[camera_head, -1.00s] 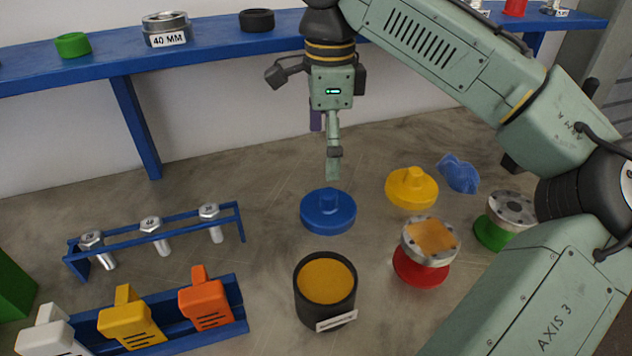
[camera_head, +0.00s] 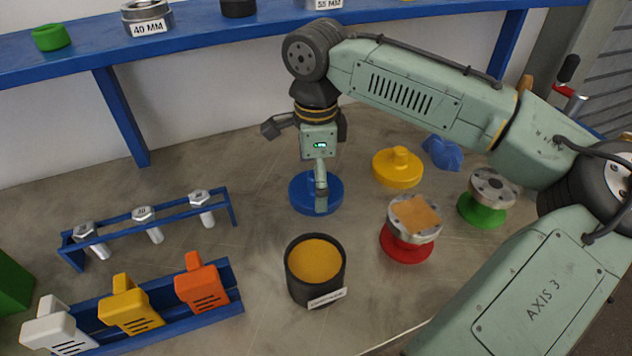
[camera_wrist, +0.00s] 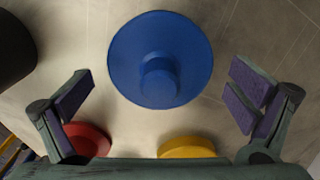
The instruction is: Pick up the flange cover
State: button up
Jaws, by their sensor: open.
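A blue flange cover (camera_head: 302,197), a round disc with a raised knob, lies flat on the bench. The wrist view shows the same blue cover (camera_wrist: 130,50) with its knob towards the lower part of the disc. A similar yellow cover (camera_head: 398,170) lies to its right, and its edge shows in the wrist view (camera_wrist: 187,148). My gripper (camera_head: 321,190) points down over the blue cover and hides its knob in the head view. In the wrist view my gripper (camera_wrist: 160,80) has its fingers wide apart, one on each side of the blue cover, with nothing between them held.
A black pot (camera_head: 303,288) with orange-yellow contents stands in front of the blue cover. A bolt rack (camera_head: 170,212) and a blue holder (camera_head: 228,280) with coloured blocks are left.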

jog(key=shift+c, duration=0.5)
jog(key=shift+s, duration=0.1)
jog(key=c, duration=1.5)
jog(key=shift+f, duration=0.1)
jog(key=c, duration=0.8)
